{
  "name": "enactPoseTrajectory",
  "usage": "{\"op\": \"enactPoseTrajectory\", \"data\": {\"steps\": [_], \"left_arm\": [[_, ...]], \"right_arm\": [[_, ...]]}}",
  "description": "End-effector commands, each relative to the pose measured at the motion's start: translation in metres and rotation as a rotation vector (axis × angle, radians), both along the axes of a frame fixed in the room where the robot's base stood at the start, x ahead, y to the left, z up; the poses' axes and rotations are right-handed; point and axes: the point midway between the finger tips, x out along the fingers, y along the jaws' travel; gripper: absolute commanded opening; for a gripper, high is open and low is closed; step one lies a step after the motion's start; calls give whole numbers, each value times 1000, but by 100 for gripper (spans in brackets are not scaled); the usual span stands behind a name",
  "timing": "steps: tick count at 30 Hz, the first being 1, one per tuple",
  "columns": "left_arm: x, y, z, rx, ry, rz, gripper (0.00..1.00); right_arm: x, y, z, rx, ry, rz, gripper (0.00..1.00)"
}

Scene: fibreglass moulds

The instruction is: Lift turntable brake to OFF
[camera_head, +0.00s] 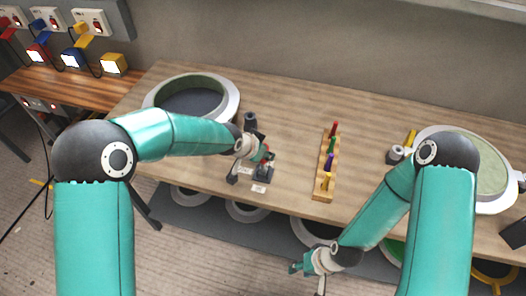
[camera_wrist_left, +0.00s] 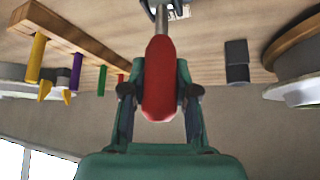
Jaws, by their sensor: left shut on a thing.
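The turntable brake is a lever with a red grip (camera_wrist_left: 159,80) on a steel rod. In the left wrist view the grip lies between the two fingers of my left gripper (camera_wrist_left: 160,100), which is shut on it. In the head view my left gripper (camera_head: 262,152) is over the table, with a bit of red showing at its fingers. The brake's dark base (camera_head: 264,172) sits just below it, with small white labels beside it. The lever's exact angle is hard to tell. My right gripper (camera_head: 306,278) is open and empty, in front of the table's front edge.
A wooden rack (camera_head: 323,186) with several coloured tools stands right of the brake. A round mould (camera_head: 232,98) is at the table's back left, another (camera_head: 505,200) at the right. A dark cylinder (camera_head: 250,119) stands behind the brake. Clear tabletop lies between brake and rack.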

Motion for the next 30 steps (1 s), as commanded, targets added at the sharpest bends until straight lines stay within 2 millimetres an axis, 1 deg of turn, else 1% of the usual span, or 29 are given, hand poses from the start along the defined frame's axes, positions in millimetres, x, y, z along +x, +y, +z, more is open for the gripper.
{"op": "enactPoseTrajectory", "data": {"steps": [2,3,7,16,20,23,30], "left_arm": [[-1,-2,-2,-2,2,-2,0],[-1,-2,-2,-2,2,-2,34],[-1,-1,-1,-2,1,1,55],[0,2,1,-2,-1,5,55],[-2,6,6,-2,-2,6,55],[-7,10,17,-3,-4,8,55],[-29,29,54,-4,-6,8,55]], "right_arm": [[0,0,-1,0,0,0,40],[0,0,-1,0,0,0,40],[0,0,0,0,0,0,40],[0,0,0,0,0,0,40],[0,0,1,0,0,0,40],[0,0,1,0,0,0,40],[0,0,1,0,0,0,40]]}}
